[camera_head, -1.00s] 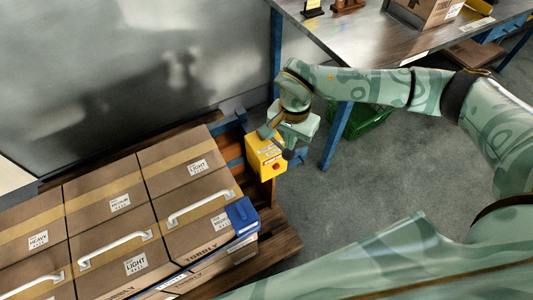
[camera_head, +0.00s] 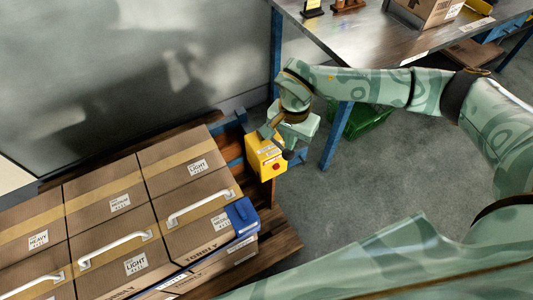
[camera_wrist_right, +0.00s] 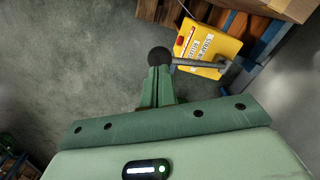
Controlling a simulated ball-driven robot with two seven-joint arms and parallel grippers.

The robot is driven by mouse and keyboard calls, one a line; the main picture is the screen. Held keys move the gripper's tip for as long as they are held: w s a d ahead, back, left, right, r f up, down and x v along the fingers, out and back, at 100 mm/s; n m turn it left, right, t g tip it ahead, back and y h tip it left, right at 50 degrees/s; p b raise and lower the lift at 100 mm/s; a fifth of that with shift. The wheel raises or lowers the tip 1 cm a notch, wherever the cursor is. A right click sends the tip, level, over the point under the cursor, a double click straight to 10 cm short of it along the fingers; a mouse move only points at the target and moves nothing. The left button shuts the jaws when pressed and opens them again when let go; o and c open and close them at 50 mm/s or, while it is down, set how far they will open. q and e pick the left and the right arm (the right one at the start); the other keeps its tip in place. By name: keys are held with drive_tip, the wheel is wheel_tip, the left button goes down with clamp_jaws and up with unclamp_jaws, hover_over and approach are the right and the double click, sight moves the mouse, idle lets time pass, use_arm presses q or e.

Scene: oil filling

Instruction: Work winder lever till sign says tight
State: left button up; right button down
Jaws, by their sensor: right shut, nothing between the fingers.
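The knob also shows in the head view (camera_head: 288,154). My right gripper (camera_wrist_right: 157,72) is shut and empty, its fingertips right at the knob; whether they touch it I cannot tell. The label's small print is not fully readable, and I cannot make out "tight". My left gripper is not in view.
Taped cartons (camera_head: 185,177) with white handles stand on a wooden pallet (camera_head: 285,238). A blue piece (camera_head: 242,215) sits on the nearest carton corner. A metal-topped table (camera_head: 375,40) with blue legs and a green crate (camera_head: 362,119) stand behind my right arm. Floor to the right is clear.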

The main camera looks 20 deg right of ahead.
drive_tip(key=shift+f, duration=0.1)
wheel_tip(320, 180, down, 9)
drive_tip(key=s+b, duration=0.2)
drive_tip(key=b, duration=0.2)
drive_tip(key=r+p, duration=0.3)
drive_tip(key=r, duration=0.1)
drive_tip(key=w+r+p, duration=0.1)
drive_tip(key=r+p, duration=0.2)
drive_tip(key=r, duration=0.2)
drive_tip(key=w+r+p, duration=0.1)
drive_tip(key=r+p, duration=0.3)
drive_tip(key=shift+w+r, duration=0.15)
idle(0.5)
